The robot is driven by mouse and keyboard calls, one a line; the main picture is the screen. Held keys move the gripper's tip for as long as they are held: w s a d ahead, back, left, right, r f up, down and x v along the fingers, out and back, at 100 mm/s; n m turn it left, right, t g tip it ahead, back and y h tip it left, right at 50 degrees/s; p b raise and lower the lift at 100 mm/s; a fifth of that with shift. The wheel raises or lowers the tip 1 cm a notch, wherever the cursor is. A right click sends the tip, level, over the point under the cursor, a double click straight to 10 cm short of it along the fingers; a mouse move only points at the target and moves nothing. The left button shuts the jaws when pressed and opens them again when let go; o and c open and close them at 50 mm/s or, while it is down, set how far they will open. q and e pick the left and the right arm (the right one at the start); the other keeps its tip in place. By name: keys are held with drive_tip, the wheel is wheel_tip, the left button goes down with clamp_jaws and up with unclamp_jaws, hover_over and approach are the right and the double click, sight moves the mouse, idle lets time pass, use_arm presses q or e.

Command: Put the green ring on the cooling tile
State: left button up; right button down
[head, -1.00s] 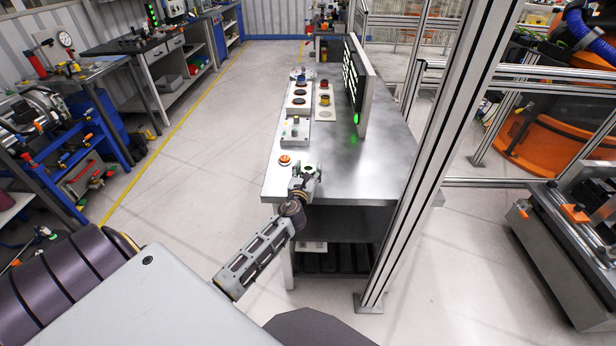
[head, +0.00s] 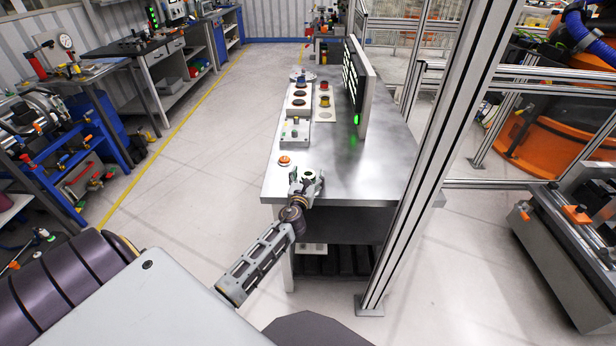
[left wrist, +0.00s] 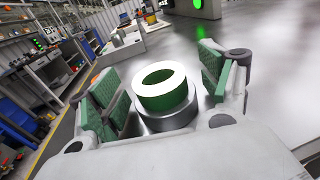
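The green ring (left wrist: 165,88) has a bright pale top. It sits on a round grey metal base (left wrist: 168,116) on the bench top. In the head view the ring (head: 309,175) is small, near the bench's front edge. My left gripper (head: 307,181) is at that edge, around the ring. In the left wrist view my left gripper (left wrist: 165,80) has its two green-padded fingers apart, one each side of the ring, with gaps visible. I cannot tell for sure which surface is the cooling tile. My right gripper is not in view.
The steel bench (head: 370,172) has clear room to the right of the ring. An orange button (head: 285,160), a grey switch box (head: 295,132) and pale plates (head: 325,101) line its left side. A display panel (head: 358,87) stands at the back. An aluminium post (head: 428,165) rises at right.

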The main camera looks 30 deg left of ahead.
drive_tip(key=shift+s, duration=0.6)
use_arm(q)
drive_tip(key=shift+r, duration=0.1)
